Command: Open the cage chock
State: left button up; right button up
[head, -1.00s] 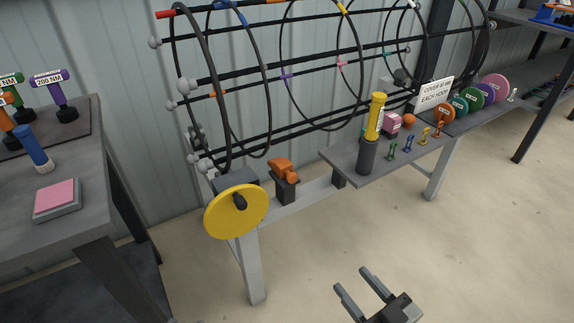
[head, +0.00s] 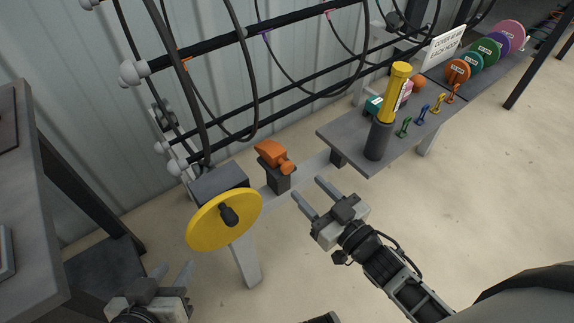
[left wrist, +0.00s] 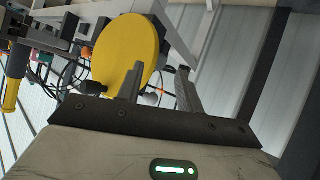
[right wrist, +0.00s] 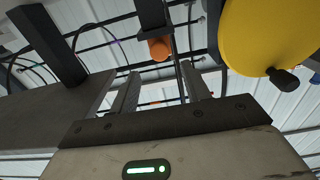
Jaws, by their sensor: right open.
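The cage chock appears to be the orange lever-like piece (head: 272,155) on a dark post (head: 278,180), right of the yellow handwheel (head: 222,222). An orange knob (right wrist: 159,48) shows in the right wrist view, ahead of the fingers. My right gripper (head: 308,188) is open and empty, to the right of and lower than the orange piece, apart from it. My left gripper (head: 174,268) is in the lower left, below the wheel, open and empty.
The hoop cage (head: 250,80) with black rods stands behind the wheel. A grey shelf (head: 345,130) to the right holds a yellow-topped cylinder (head: 395,95), small coloured pieces, discs and a sign (head: 443,48). A dark bench (head: 40,200) stands at left. Floor in front is clear.

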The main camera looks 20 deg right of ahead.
aim_at(289, 169)
jog(key=b+x, duration=0.1)
jog(key=x, duration=0.7)
jog(key=shift+w+a, duration=0.15)
jog(key=shift+w, duration=0.25)
pick_arm(q)
jog(key=shift+w+d+f+g, duration=0.1)
jog(key=shift+d+f+g, duration=0.05)
jog(key=shift+f, duration=0.4)
jog(key=shift+w+d+f+g, duration=0.1)
jog(key=shift+f+g, duration=0.05)
jog(key=shift+f, duration=0.35)
